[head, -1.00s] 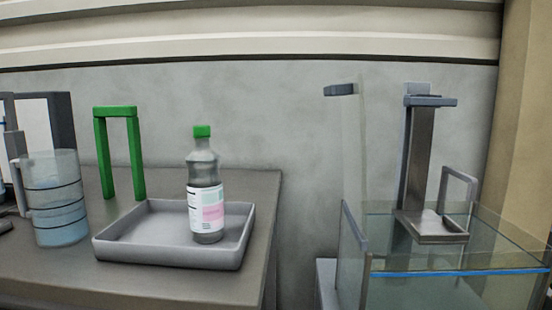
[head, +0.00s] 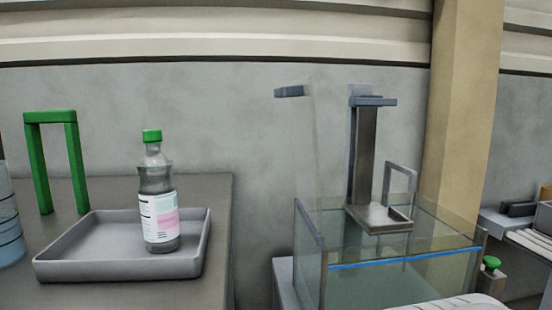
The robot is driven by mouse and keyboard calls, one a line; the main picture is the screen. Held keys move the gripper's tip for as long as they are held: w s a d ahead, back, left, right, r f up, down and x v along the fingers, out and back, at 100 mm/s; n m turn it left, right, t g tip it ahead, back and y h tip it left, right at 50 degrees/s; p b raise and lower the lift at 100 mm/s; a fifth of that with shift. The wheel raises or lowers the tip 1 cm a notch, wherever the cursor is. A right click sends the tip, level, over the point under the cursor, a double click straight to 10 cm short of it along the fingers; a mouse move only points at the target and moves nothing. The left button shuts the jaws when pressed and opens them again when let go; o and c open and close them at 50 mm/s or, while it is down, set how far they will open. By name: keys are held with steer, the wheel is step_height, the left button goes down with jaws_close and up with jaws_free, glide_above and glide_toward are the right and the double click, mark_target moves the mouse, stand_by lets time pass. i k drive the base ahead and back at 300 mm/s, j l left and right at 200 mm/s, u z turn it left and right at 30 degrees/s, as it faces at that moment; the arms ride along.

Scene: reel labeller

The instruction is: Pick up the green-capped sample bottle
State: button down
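The green-capped sample bottle (head: 158,195) stands upright in a shallow grey tray (head: 75,268) on the dark worktop at the left. It is clear, with dark contents and a white label bearing pink and pale green patches. Nothing touches it except the tray. My gripper is not seen in the head view, so its state does not show.
A green arch-shaped frame (head: 50,117) stands behind the tray, and a jug (head: 8,222) is cut off at the left edge. A glass tank (head: 400,262) with a grey metal stand (head: 362,165) is at the right, past a gap. A tan pillar (head: 462,120) rises behind.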

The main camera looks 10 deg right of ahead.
mark_target(159, 207)
steer(key=u, duration=0.95)
